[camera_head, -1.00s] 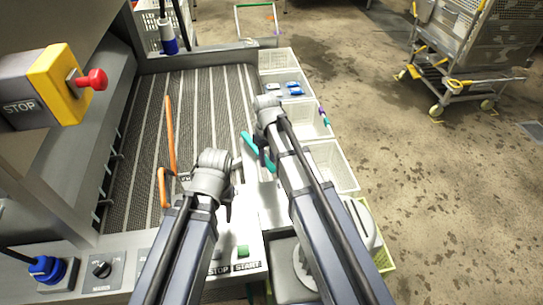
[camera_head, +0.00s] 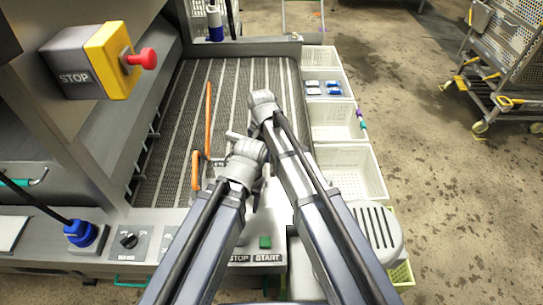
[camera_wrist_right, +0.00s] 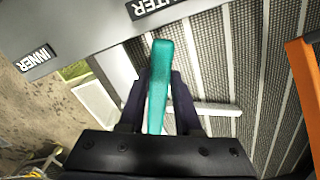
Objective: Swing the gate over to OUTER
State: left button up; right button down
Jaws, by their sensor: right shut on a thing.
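In the right wrist view a teal handle (camera_wrist_right: 158,85), which I take to be the gate's, stands between the dark fingers of my right gripper (camera_wrist_right: 160,105), shut on it. The OUTER label (camera_wrist_right: 150,6), partly cut off, is at the top. The INNER label (camera_wrist_right: 33,60) is at the upper left. In the head view the handle and right fingers are hidden behind my right arm. My left arm reaches to the belt's near end; its fingers cannot be made out.
A striped belt (camera_head: 182,125) with orange rails (camera_head: 209,120) lies ahead. White bins (camera_head: 350,172) line its right side. A red stop button (camera_head: 145,59) juts out at the upper left. A green START button (camera_head: 265,242) is at the near edge. A wheeled cart (camera_head: 510,60) stands far right.

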jog(key=shift+w+a+m, duration=0.4)
jog(key=shift+a+m, duration=0.2)
jog(key=shift+a, duration=0.1)
jog(key=c, duration=0.6)
grip_release()
jog(key=shift+a, duration=0.1)
pick_arm(q)
jog(key=shift+r, duration=0.1)
pick_arm(e)
jog(key=shift+r, duration=0.1)
pick_arm(q)
notch_tip(320, 180, up, 8)
jog(key=p, duration=0.7)
jog(key=shift+p, duration=0.4)
pick_arm(e)
notch_tip(320, 180, up, 8)
jog(key=shift+f, duration=0.2)
pick_arm(q)
jog(key=shift+f, duration=0.2)
